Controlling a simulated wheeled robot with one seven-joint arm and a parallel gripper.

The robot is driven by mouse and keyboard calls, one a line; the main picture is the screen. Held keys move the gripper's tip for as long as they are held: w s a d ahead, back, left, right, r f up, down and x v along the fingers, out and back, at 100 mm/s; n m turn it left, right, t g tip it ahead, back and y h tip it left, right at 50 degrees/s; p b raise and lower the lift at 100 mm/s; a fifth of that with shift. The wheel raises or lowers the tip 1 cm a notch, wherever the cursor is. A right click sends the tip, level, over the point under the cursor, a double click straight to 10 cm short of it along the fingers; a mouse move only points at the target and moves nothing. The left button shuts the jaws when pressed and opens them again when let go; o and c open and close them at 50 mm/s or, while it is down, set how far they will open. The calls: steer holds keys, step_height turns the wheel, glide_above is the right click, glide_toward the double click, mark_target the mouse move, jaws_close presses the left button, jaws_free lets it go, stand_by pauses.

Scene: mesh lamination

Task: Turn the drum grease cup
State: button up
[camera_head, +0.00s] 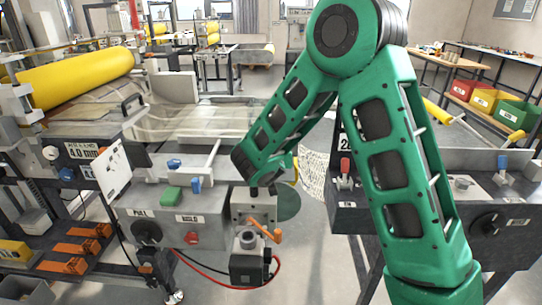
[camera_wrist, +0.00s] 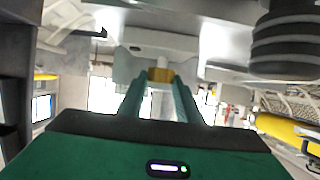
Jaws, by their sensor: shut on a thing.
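The grease cup (camera_wrist: 161,74) is a small brass-coloured cylinder in the middle of the wrist view. My gripper (camera_wrist: 160,82) has its two green fingers on either side of it, shut on it. A pale block sits just above the cup in that view. In the camera_head view my gripper (camera_head: 266,186) reaches down to the right end of the grey machine (camera_head: 185,222), above an orange handle. The cup cannot be made out there; my arm and gripper seem to cover it. How far it is turned cannot be told.
The orange handle (camera_head: 265,230) sticks out below my gripper, near a black motor box (camera_head: 248,268) with a red cable. A yellow roll (camera_head: 80,78) lies at the upper left. A second bench (camera_head: 490,215) stands at right, and coloured bins (camera_head: 483,98) behind it.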

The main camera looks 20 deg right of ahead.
steer(key=shift+a+f, duration=0.15)
steer(key=o, duration=1)
steer(key=shift+o, duration=0.2)
steer(key=v, duration=1)
steer(key=shift+s+r, duration=0.25)
steer(key=shift+s, duration=0.05)
